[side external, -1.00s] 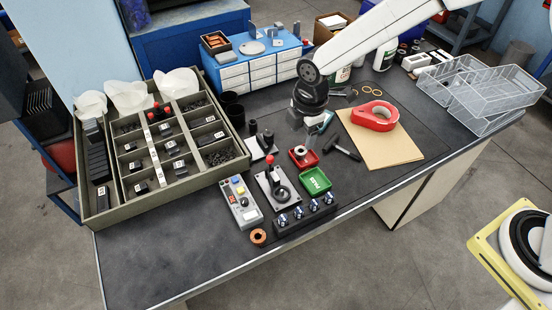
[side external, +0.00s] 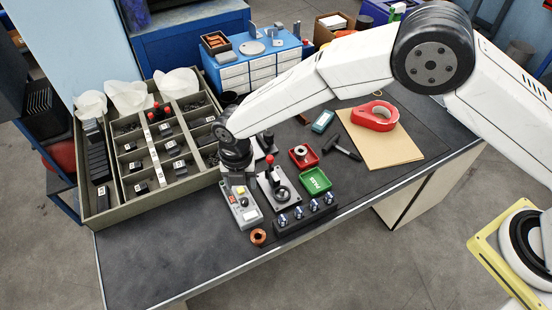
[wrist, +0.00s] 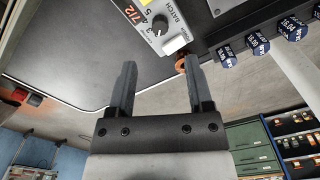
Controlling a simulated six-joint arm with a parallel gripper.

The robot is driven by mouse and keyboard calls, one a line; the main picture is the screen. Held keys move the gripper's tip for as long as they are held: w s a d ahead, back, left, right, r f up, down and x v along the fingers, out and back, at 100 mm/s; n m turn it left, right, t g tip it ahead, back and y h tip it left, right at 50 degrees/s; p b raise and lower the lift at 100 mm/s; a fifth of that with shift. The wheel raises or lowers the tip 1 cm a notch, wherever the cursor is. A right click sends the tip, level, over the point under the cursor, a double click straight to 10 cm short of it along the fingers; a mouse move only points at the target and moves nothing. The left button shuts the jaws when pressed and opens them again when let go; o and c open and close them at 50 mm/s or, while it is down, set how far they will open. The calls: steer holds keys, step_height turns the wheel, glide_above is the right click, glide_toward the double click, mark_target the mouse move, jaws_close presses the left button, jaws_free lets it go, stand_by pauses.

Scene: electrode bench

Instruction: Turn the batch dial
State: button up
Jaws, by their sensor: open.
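In the wrist view the dial lies beyond the fingertips, roughly in line with the gap. In the side view my wrist hangs over the box's far end and the fingers are hard to make out.
A black strip with several blue-topped knobs (side external: 298,213) and a joystick plate (side external: 279,193) stand right of the box. A copper-coloured ring (side external: 258,237) lies at its near end. The divided tray (side external: 98,222) is close on the left. Bare bench lies in front.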

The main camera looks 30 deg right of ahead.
mark_target(244, 201)
steer(key=shift+f, duration=3.85)
jaws_close()
